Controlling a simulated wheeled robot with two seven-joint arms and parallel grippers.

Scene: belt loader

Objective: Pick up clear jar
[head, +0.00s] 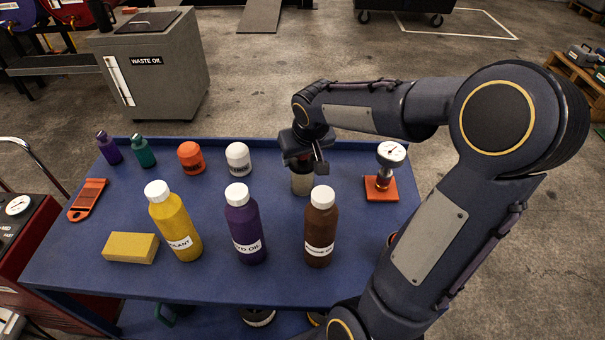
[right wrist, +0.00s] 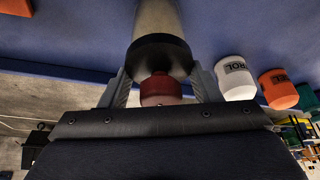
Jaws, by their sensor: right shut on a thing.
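The clear jar (head: 301,185) is at the right half of the blue table, behind the brown bottle. My right gripper (head: 303,160) comes down on it from above and is shut on its top. In the right wrist view the pale, see-through jar body (right wrist: 156,18) has a dark collar and a red knob, with the fingers of my right gripper (right wrist: 158,88) on either side. The gripper hides the jar's top in the head view. I cannot tell whether its base touches the table. My left gripper is not in view.
The brown bottle (head: 320,228), purple bottle (head: 244,228) and yellow bottle (head: 174,226) stand in front. A white jar (head: 238,159) and an orange jar (head: 191,158) stand to the left. A gauge on a red base (head: 381,190) stands right. The blue table (head: 100,215) has a raised back edge.

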